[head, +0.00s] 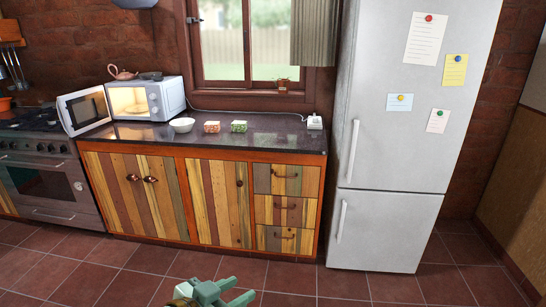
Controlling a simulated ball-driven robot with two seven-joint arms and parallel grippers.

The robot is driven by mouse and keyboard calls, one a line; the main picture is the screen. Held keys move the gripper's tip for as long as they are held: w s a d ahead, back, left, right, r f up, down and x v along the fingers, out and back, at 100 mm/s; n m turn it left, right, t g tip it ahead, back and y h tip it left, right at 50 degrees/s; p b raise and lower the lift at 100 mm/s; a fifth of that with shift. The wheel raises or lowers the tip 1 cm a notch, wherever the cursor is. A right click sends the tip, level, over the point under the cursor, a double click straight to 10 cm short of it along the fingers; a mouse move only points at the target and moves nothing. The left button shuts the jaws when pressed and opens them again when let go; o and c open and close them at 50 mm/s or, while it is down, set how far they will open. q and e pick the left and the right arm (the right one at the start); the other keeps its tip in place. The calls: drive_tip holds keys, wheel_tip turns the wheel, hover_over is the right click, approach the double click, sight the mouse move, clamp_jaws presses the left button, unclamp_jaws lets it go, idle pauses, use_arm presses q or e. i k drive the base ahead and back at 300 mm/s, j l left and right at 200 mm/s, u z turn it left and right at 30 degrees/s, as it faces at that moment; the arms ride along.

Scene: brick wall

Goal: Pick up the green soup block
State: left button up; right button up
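The green soup block (238,126) is a small green block on the dark countertop (275,138), right of a similar reddish-orange block (211,127). The two blocks stand a little apart. My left gripper (244,288) shows at the bottom edge of the head view, pale teal, low in front of the cabinets and well away from the blocks. Its two fingers are spread apart with nothing between them. My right gripper is not in view.
A white bowl (182,125) stands left of the blocks. Further left is a microwave (160,100) with its door (84,110) open. A small white device (314,122) sits near the counter's right end, beside the fridge (400,130). The tiled floor (130,285) is clear.

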sight(241, 126)
drive_tip(key=i, duration=2.25)
drive_tip(key=i+l+u, duration=0.1)
drive_tip(key=i+u, duration=0.2)
drive_tip(key=i, duration=0.2)
drive_tip(key=i+l+u, duration=0.3)
drive_tip(key=i, duration=0.2)
drive_tip(key=i+l+u, duration=0.2)
drive_tip(key=i+u, duration=0.15)
drive_tip(key=i, duration=0.15)
